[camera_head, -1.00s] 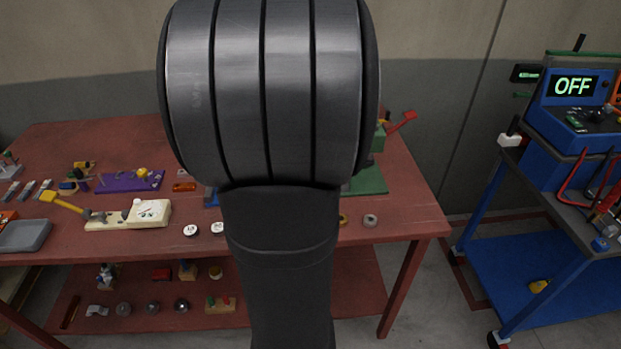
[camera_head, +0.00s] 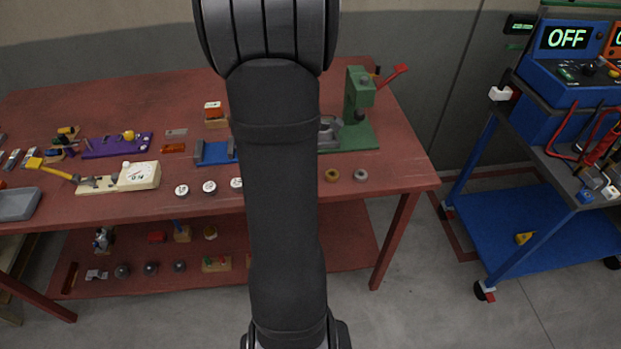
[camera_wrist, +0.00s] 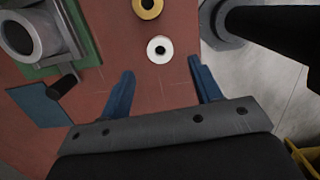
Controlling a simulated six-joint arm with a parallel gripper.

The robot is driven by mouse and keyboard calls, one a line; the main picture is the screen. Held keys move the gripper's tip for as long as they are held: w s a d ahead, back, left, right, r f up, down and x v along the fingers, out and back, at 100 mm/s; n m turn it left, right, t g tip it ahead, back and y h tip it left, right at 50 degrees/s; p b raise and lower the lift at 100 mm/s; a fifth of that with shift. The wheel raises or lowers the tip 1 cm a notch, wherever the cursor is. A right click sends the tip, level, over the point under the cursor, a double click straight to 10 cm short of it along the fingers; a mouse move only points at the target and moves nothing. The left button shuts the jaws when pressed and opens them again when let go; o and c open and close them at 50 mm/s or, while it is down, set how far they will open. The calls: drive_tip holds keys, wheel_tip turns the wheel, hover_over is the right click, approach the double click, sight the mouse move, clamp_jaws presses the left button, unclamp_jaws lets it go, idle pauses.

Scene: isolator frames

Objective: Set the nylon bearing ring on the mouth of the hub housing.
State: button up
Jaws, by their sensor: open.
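The nylon bearing ring is a pale ring (camera_head: 361,175) lying flat near the front right of the red bench. In the wrist view the white ring (camera_wrist: 160,58) lies just beyond the fingertips, roughly centred between them. My gripper (camera_wrist: 162,70) is open and empty, its blue fingers spread apart above the bench. My arm hides the gripper in the head view. The hub housing (camera_head: 327,130) is a grey hollow part on the green press base, partly hidden by my arm. In the wrist view its round open mouth (camera_wrist: 17,38) shows at upper left.
A brass-coloured ring (camera_head: 332,175) lies left of the pale ring. The green press (camera_head: 359,95) with a red lever stands behind. Several small white round parts lie left along the front of the bench (camera_head: 400,178). A blue cart (camera_head: 545,253) stands to the right.

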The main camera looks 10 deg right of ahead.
drive_tip(key=f, duration=0.2)
drive_tip(key=d+f, duration=0.1)
drive_tip(key=f, duration=0.1)
drive_tip(key=shift+f, duration=0.4)
drive_tip(key=c, duration=1.1)
